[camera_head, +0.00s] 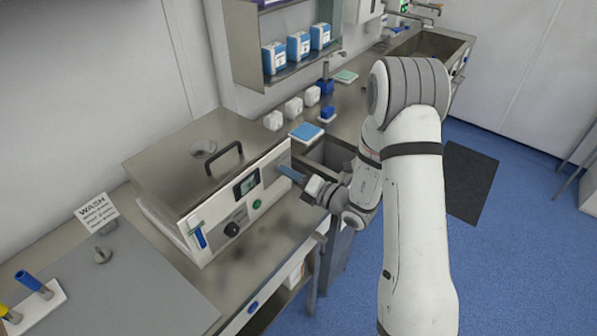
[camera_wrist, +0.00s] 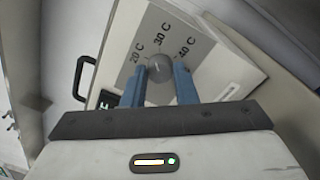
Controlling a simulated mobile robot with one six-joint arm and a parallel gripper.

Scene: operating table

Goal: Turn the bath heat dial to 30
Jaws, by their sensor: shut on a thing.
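The bath (camera_head: 170,167) is a steel box with a black lid handle and a pale front panel. The heat dial (camera_wrist: 158,68) is a round grey knob in the wrist view, under the printed marks 20 C (camera_wrist: 137,52), 30 C (camera_wrist: 162,40) and 40 C (camera_wrist: 187,48). My gripper (camera_wrist: 160,72) has its blue fingers on either side of the knob, shut on it. In the head view my gripper (camera_head: 290,173) reaches the right end of the panel and hides the dial. I cannot tell which mark the knob points to.
The panel also carries a display (camera_head: 246,184), a black knob (camera_head: 232,229) and a green button (camera_head: 257,204). A WASH sign (camera_head: 97,212) stands to the left.

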